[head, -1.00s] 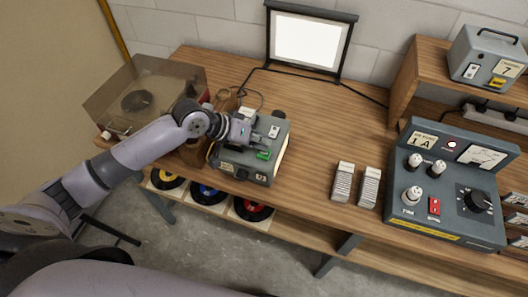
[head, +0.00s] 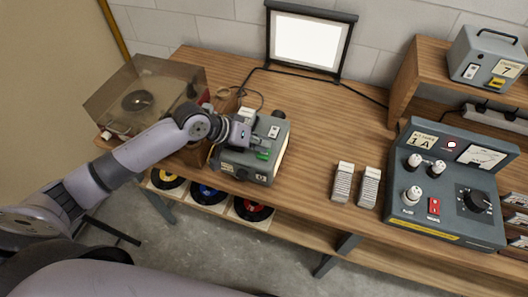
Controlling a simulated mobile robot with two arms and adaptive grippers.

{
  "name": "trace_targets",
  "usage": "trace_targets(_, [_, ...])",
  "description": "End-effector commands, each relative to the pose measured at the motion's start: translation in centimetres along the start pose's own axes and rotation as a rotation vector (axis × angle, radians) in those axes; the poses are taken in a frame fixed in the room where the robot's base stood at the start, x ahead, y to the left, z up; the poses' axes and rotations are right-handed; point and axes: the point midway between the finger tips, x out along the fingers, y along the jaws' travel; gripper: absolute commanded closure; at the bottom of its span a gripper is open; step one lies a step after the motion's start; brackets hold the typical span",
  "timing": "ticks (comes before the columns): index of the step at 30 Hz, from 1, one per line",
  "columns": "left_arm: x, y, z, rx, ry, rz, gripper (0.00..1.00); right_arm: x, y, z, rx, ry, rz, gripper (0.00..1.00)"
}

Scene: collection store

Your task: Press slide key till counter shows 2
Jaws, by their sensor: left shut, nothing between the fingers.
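The grey slide projector (head: 245,172) stands on the wooden bench, left of the middle. A green key (head: 263,155) shows on its top near the front right. A small light panel (head: 262,178) is on its front, too small to read for certain. My left gripper (head: 251,144) is shut and empty over the projector's top, close to the green key. I cannot tell whether it touches the key. The gripper and wrist hide part of the projector's top. My right gripper is not in view.
A turntable with a clear lid (head: 145,92) stands at the left. A lit screen (head: 308,44) is behind. Two slide stacks (head: 343,183) and a grey control box (head: 446,215) are to the right. A box marked 7 (head: 488,60) sits on the shelf. The mid-bench is clear.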

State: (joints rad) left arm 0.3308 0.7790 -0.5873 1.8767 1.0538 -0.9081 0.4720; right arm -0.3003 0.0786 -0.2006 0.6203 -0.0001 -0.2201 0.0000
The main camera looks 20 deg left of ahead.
Motion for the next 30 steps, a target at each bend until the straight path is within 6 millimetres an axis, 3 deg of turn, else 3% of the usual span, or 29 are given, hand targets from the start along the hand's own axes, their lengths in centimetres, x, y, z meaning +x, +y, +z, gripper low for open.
trace_targets(30, [0.66,-0.50,0.52,-0.001,-0.002,-0.001,1.00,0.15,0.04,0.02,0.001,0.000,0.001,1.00])
